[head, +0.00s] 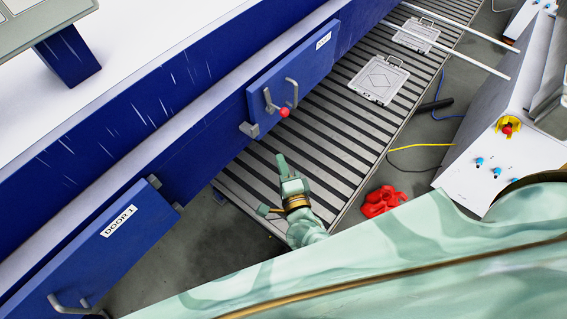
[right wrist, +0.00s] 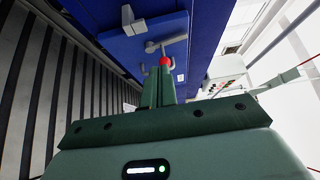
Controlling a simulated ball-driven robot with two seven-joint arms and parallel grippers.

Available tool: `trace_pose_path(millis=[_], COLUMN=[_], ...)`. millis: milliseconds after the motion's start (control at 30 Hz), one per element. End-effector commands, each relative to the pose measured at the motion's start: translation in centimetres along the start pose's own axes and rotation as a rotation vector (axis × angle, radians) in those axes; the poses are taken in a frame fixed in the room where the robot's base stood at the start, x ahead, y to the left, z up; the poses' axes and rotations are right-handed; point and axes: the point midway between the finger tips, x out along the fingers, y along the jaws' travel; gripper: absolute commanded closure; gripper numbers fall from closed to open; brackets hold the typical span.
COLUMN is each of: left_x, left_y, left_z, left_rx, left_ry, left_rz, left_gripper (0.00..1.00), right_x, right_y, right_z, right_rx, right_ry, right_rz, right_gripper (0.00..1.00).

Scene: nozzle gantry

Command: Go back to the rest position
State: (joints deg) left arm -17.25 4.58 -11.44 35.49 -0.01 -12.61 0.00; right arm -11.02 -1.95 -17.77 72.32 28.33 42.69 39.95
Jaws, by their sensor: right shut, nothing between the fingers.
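My right gripper (head: 281,163) is shut and empty in the head view, over the near end of the slatted conveyor. It also shows in the right wrist view (right wrist: 159,76), its fingers together and pointing towards the blue door with the lever. That lever's red knob (head: 284,112) sits beyond the fingertips, apart from them in the head view. In the right wrist view the red knob (right wrist: 165,62) appears just past the fingertips. I cannot tell the exact gap. My left gripper is not in view.
A blue door (head: 310,65) with lever and handle stands beyond the gripper. Another blue door (head: 85,255), labelled DOOR 1, stands at lower left. The slatted conveyor (head: 330,135) carries grey plates (head: 378,80). A red object (head: 382,201) lies on the floor beside it.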

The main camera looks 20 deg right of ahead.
Motion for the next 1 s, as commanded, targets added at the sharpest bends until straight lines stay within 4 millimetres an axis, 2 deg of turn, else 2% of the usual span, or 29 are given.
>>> trace_pose_path(millis=[133, 400, 467, 533, 567, 633, 733, 800, 867, 900, 967, 1000], left_x=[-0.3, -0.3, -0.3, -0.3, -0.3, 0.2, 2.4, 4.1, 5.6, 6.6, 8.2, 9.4], left_y=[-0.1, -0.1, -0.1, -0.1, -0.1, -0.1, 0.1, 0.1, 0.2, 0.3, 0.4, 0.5], left_z=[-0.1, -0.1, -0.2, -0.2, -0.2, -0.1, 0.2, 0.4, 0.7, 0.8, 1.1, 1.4], left_rx=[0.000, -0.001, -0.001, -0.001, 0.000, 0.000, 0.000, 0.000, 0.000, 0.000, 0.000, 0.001], left_ry=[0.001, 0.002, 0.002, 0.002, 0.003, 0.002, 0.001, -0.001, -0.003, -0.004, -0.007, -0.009], left_rz=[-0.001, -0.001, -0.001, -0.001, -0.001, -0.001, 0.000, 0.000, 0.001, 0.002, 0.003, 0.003], left_gripper=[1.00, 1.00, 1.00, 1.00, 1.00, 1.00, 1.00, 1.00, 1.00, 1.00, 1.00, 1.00], right_x=[-1.2, -1.5, -1.5, -2.0, -2.5, -4.5, -8.6, -12.1, -15.2, -17.5, -21.1, -23.5], right_y=[0.0, 0.0, 0.3, 2.1, 3.6, 8.3, 16.9, 22.6, 27.1, 29.9, 33.9, 36.4], right_z=[0.0, 0.0, 0.4, 1.6, 2.2, 2.9, 2.4, 1.2, -0.2, -1.2, -3.1, -4.5], right_rx=[0.000, -0.008, -0.062, -0.226, -0.322, -0.558, -0.861, -1.041, -1.173, -1.252, -1.355, -1.414], right_ry=[0.001, 0.000, -0.020, -0.103, -0.154, -0.290, -0.495, -0.641, -0.768, -0.854, -0.983, -1.068], right_rz=[-0.001, -0.001, 0.013, 0.070, 0.107, 0.207, 0.347, 0.437, 0.510, 0.557, 0.627, 0.672], right_gripper=[1.00, 1.00, 1.00, 1.00, 1.00, 1.00, 1.00, 1.00, 1.00, 1.00, 1.00, 1.00])
